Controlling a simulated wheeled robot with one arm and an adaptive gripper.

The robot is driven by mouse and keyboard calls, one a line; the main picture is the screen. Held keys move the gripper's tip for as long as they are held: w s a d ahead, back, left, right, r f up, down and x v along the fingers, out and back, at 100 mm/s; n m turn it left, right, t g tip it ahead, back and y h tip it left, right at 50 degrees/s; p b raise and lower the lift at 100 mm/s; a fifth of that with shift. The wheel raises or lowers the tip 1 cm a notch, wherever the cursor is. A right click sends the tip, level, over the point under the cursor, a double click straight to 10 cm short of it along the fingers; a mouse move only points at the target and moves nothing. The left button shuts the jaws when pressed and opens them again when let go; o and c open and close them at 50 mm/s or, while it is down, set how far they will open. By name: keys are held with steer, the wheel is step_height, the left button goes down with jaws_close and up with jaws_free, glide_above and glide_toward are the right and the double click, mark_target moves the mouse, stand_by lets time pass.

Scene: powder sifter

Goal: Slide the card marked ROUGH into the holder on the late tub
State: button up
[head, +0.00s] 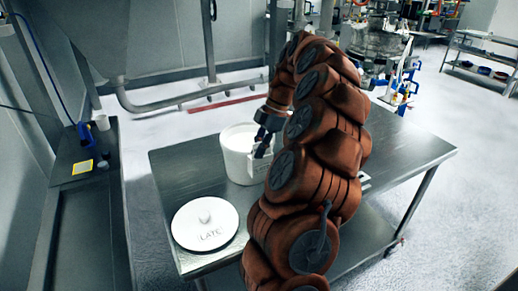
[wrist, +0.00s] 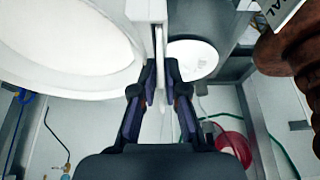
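A white round tub (head: 235,165) stands on the steel table; its open rim and pale inside fill the upper left of the wrist view (wrist: 65,45). A white holder (head: 263,166) is on its right side, partly hidden by my gripper. My gripper (head: 264,146) is beside this side of the tub. In the wrist view its dark fingers (wrist: 160,72) are closed on a thin white card (wrist: 159,42), seen edge-on beside the tub wall; its marking does not show. I cannot tell whether the card is inside the holder. A white lid (head: 205,225) reading about LATE lies in front of the tub.
The steel table (head: 180,166) has bare room left of the tub and at the right. A small white piece (head: 364,181) lies partly behind my arm. A side bench (head: 75,150) stands at the left. In the wrist view, a sign (wrist: 285,12) ending in AL is cut off.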

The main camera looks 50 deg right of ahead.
steer(key=shift+o, duration=1.3)
steer(key=v, duration=0.6)
steer(key=shift+s+d+r, duration=0.1)
steer(key=shift+d, duration=0.05)
steer(key=shift+d+r, duration=0.15)
steer(key=shift+r, duration=0.35)
